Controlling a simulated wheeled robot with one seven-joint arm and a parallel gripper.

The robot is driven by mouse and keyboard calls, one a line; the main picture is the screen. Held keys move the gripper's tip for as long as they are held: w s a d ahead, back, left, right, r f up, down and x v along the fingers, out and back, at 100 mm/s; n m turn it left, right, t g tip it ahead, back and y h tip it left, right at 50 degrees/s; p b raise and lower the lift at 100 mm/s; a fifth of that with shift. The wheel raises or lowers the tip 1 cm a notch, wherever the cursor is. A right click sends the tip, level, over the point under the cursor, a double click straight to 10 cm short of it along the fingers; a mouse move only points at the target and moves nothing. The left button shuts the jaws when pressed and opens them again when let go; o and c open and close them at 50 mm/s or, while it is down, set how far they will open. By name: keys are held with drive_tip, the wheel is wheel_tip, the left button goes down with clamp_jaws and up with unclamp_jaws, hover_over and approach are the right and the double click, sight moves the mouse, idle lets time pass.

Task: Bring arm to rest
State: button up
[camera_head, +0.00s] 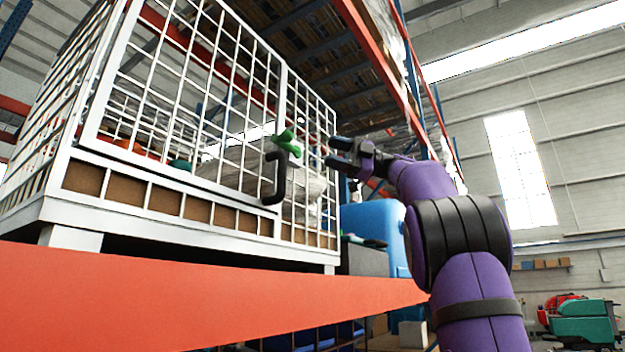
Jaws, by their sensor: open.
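My purple arm reaches up from the lower right, bent at its dark joint. My gripper (340,154) is at its far end, with dark fingers pointing left. It is open and nothing shows between the fingers. It is to the right of a white wire cage (100,205). A black curved handle with a green part (279,165) is on the cage front, left of my gripper with a small gap in the picture. I cannot tell the depth between them.
The cage stands on an orange shelf beam (180,300). A blue container (375,235) is behind my arm. Tall racks with orange beams rise above. A green and red floor machine (580,320) is far right. The air right of my arm is clear.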

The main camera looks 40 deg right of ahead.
drive_tip(key=s+a+f+m+t+h, duration=0.15)
drive_tip(key=f+m+t+h, duration=0.25)
drive_tip(key=f+m+h, duration=1)
drive_tip(key=a+f+m+t+h, duration=0.35)
drive_tip(key=f+m+h, duration=0.65)
drive_tip(key=m, duration=0.7)
drive_tip(key=s+a+f+n+g+y, duration=0.1)
drive_tip(key=s+a+f+g+y, duration=0.1)
drive_tip(key=s+f, duration=0.4)
drive_tip(key=s+a+f+n+g+y, duration=0.1)
drive_tip(key=s+a+f+g, duration=0.4)
drive_tip(key=f, duration=1)
drive_tip(key=s+a+f+g+y, duration=0.2)
drive_tip(key=s+a+f+g, duration=0.2)
drive_tip(key=s+f, duration=0.4)
wheel_tip(320, 180, down, 2)
drive_tip(key=shift+a+f+n+y, duration=0.2)
drive_tip(key=shift+a+n+y, duration=0.15)
drive_tip(key=shift+a, duration=0.4)
